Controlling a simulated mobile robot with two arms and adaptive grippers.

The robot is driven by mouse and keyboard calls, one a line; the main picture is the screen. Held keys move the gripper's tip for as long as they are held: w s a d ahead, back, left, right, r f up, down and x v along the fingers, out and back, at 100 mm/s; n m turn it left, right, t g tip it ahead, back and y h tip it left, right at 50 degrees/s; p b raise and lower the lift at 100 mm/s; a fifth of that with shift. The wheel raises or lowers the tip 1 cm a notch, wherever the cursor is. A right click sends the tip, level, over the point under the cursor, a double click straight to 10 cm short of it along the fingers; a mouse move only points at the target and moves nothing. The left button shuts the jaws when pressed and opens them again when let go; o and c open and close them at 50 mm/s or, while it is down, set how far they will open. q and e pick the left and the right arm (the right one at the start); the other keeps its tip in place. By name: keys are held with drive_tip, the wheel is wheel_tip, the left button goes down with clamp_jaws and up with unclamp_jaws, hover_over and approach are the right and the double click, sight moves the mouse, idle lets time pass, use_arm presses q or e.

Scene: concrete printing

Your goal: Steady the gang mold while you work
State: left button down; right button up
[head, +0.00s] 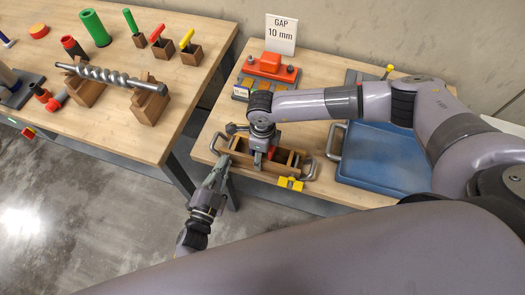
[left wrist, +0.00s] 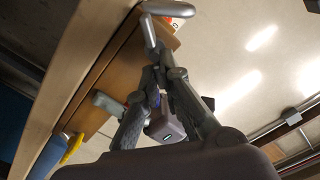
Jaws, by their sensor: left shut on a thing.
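The gang mold (head: 283,172) is a wooden box with dividers, lying near the front edge of the right-hand table. It has a grey metal handle at each end; the right handle (head: 309,170) is free. My left gripper (head: 222,164) reaches up from the floor side and is shut on the mold's left handle (head: 214,144). In the left wrist view the handle (left wrist: 165,9) runs down to the closed fingertips (left wrist: 154,72). My right gripper (head: 260,155) points down over the mold's left part; its fingertips are too small to read.
A yellow clamp-like piece (head: 290,183) sits at the mold's front. A blue slab (head: 382,160) with handles lies right of it. An orange tool (head: 271,67) and a "GAP 10 mm" sign (head: 281,32) stand behind. The left table (head: 110,110) holds a steel auger (head: 115,77) on wooden rests.

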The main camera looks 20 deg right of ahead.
use_arm(q)
drive_tip(key=m, duration=0.4)
drive_tip(key=shift+s+d+f, duration=0.2)
drive_tip(key=shift+f, duration=0.15)
use_arm(e)
drive_tip(key=shift+d, duration=0.15)
drive_tip(key=shift+f, duration=0.1)
use_arm(q)
drive_tip(key=shift+f+m, duration=0.1)
drive_tip(key=shift+m, duration=0.4)
drive_tip(key=m, duration=0.3)
drive_tip(key=shift+s+d+f, duration=0.1)
drive_tip(key=shift+s+f, duration=0.05)
drive_tip(key=shift+f, duration=0.1)
drive_tip(key=shift+f+m, duration=0.25)
drive_tip(key=shift+m, duration=0.85)
drive_tip(key=c, duration=2.2)
unclamp_jaws()
drive_tip(key=shift+m, duration=0.3)
drive_tip(key=o, duration=0.4)
